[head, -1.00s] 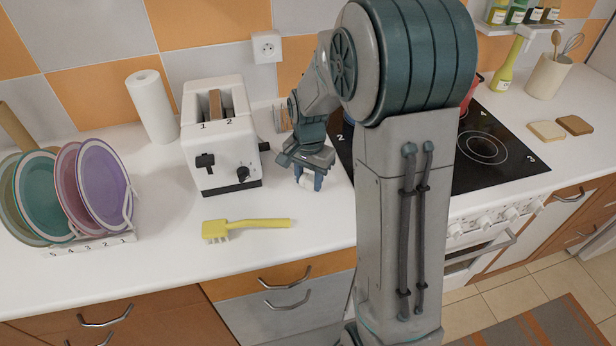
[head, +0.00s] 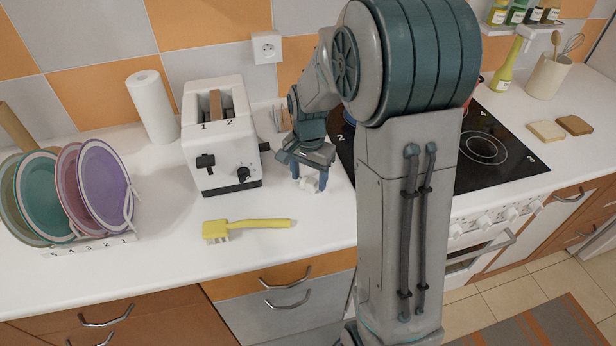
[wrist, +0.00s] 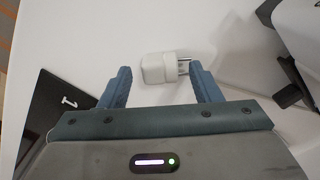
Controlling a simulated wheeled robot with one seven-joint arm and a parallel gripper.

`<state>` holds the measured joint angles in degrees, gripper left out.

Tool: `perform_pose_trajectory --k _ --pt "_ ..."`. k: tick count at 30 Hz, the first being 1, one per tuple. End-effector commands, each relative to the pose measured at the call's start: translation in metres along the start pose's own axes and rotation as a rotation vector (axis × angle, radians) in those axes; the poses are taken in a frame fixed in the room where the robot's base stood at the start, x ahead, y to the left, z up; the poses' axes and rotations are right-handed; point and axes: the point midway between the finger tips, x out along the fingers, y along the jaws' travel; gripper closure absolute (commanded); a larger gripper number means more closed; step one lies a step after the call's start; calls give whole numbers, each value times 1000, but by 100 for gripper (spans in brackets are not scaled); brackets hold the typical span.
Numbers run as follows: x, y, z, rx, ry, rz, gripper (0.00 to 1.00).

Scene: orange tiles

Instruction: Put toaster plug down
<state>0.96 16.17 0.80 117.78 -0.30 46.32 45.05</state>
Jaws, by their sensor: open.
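The toaster plug (wrist: 160,68) is white with metal prongs. In the wrist view it lies on the white counter, just ahead of and between the fingertips of my gripper (wrist: 160,82). My gripper is open, with a gap between the plug and each finger. In the head view my gripper (head: 309,180) is low over the counter, right of the toaster, and the plug (head: 309,184) shows small below it. The white toaster (head: 218,150) with bread in a slot stands to the left. Its side also shows in the wrist view (wrist: 296,30).
A yellow brush (head: 247,228) lies in front of the toaster. A plate rack (head: 95,245) with several plates stands at the left. The black stove (head: 490,150) is right of my arm. A wall socket (head: 267,47) is behind. Counter in front of the gripper is clear.

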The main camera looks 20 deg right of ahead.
Motion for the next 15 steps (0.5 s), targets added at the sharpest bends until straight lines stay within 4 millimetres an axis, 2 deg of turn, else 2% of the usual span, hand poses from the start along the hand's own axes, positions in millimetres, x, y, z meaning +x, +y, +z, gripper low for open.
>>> perform_pose_trajectory --k 1,9,15 --pt "-13 -2 -2 0 8 -8 43" --pt "-75 -1 -1 0 7 -7 43" --pt "-104 -1 0 -1 5 -5 43"
